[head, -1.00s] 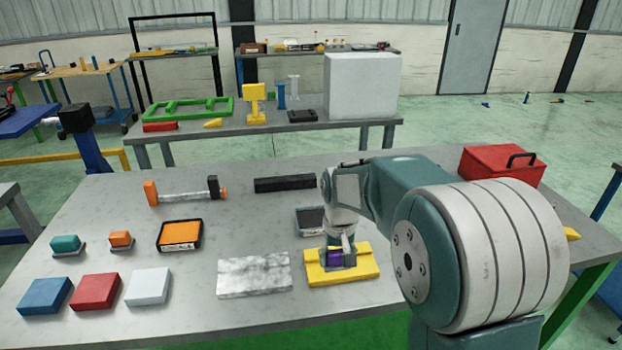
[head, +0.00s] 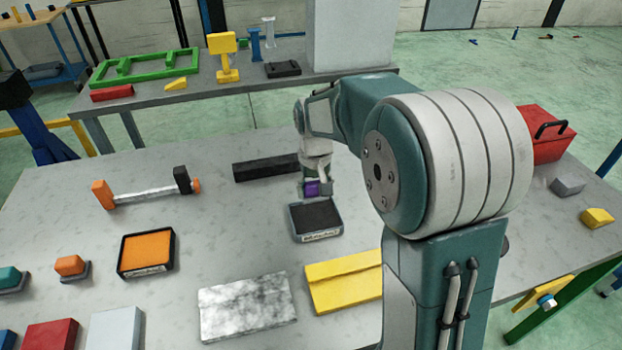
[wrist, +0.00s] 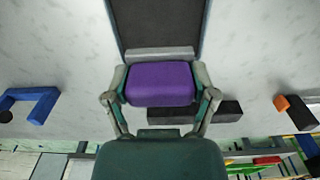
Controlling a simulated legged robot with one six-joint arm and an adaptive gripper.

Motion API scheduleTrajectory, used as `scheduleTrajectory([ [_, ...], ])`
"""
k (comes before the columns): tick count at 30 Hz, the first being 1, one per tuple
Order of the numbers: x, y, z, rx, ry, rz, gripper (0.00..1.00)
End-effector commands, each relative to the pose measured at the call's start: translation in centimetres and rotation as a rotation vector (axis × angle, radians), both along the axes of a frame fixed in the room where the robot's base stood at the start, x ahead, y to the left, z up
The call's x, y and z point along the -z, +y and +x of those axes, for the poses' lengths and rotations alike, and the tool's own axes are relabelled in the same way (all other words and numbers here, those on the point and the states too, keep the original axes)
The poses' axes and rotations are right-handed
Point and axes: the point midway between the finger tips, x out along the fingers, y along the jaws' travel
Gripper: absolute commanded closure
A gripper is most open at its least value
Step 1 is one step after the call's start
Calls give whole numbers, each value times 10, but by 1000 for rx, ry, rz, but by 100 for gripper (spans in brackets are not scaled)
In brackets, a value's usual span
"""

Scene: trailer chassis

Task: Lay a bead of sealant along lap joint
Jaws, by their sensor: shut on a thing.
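My gripper (head: 318,188) is shut on a purple block (head: 311,188), which also shows between the fingers in the wrist view (wrist: 160,84). A pale grey strip lies along one side of the block there. The gripper is over the far end of a dark, shallow tray (head: 316,217) with a label too small to read. I cannot tell whether the block touches it. The tray's dark face also shows in the wrist view (wrist: 157,22). A yellow stepped plate (head: 345,286), with an overlap line, lies nearer, partly hidden by my arm. A mottled grey stepped plate (head: 247,309) lies beside it.
An orange-filled tray (head: 147,253) and an orange-ended tool (head: 147,193) lie left. A black bar (head: 265,168) lies just left of the gripper. Handled blocks and coloured blocks sit front left. A red toolbox (head: 547,135) stands right. Free tabletop separates the trays.

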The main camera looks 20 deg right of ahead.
Motion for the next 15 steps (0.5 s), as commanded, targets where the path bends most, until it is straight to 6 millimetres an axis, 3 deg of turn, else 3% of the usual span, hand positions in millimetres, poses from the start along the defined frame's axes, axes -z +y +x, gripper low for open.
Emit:
scheduleTrajectory([
  [15,48,0,0,0,4,0,64],
])
